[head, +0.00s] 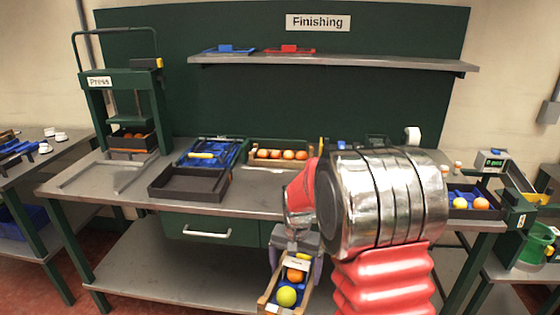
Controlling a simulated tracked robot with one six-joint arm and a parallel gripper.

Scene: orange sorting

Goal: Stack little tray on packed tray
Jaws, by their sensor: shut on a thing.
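My gripper (297,258) is in front of the table's front edge, low in the head view. It is shut on a little tray (265,299) with light wooden walls and a blue liner. The little tray holds an orange fruit (295,275) and a yellow-green fruit (286,295), and has a white label near the gripper. A wooden tray packed with a row of oranges (275,155) sits at the back of the table. Another tray with orange fruit (131,151) stands inside the press. I cannot tell which one the task calls packed. My arm hides the table's right middle.
An empty dark tray (190,197) lies at the table's front left, with a blue crate (232,152) behind it. At the right, a dark tray (465,212) holds fruit beside a small display (493,160). A shelf (340,62) runs above. Bare tabletop shows around the dark tray.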

